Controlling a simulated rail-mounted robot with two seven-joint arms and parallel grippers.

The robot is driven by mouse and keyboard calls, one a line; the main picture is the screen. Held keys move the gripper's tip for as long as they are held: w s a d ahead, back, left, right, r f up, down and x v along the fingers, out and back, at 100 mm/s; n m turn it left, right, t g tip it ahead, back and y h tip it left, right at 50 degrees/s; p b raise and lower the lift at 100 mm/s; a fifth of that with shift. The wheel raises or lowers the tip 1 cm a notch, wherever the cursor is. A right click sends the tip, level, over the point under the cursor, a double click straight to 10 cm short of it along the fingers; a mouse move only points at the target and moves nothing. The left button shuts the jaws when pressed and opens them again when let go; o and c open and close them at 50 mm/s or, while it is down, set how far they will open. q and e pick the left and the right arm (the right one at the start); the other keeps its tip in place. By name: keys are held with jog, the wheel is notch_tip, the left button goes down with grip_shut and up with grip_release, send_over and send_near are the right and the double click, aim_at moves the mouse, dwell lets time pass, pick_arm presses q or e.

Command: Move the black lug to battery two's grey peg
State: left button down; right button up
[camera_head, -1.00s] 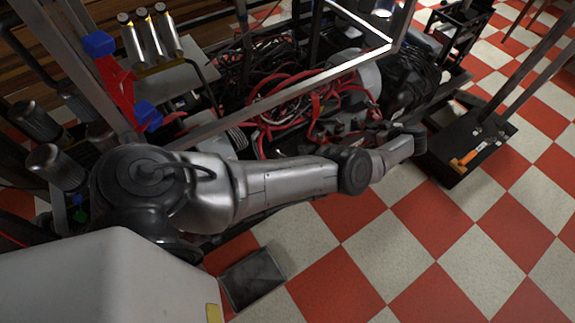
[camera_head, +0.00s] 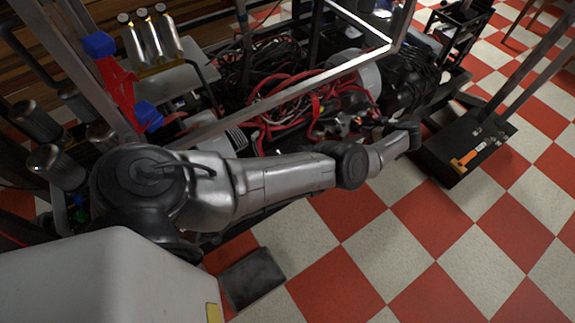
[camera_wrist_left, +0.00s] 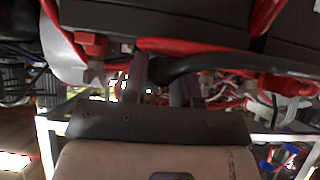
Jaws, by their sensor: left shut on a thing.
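My left gripper (camera_wrist_left: 163,88) is shut at the end of a black cable (camera_wrist_left: 215,62), which leaves the fingers toward the right in the left wrist view. The black lug at the cable's end is hidden between the fingers. In the head view my left gripper (camera_head: 368,124) is small and dark, low among the cables of the rig. Black battery-like blocks (camera_wrist_left: 160,18) fill the top of the wrist view, with a red part (camera_wrist_left: 91,43) at the left. I cannot make out the grey peg or tell which battery is number two. My right gripper is not in view.
Red and black cables (camera_head: 290,100) crowd the rig around the gripper. A pale metal frame bar (camera_head: 270,103) crosses above them. A black box (camera_head: 465,147) with an orange-handled tool (camera_head: 466,159) stands at the right. The checkered floor in front is mostly clear.

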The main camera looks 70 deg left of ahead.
pick_arm(q)
jog(key=shift+s+a, duration=0.15)
jog(key=shift+a, duration=0.3)
jog(key=c, duration=0.8)
grip_release()
jog(key=shift+r, duration=0.1)
jog(key=shift+d+r+p, duration=0.25)
jog(key=shift+p, duration=0.1)
jog(key=shift+p+v, duration=2.9)
jog(key=shift+v, duration=3.6)
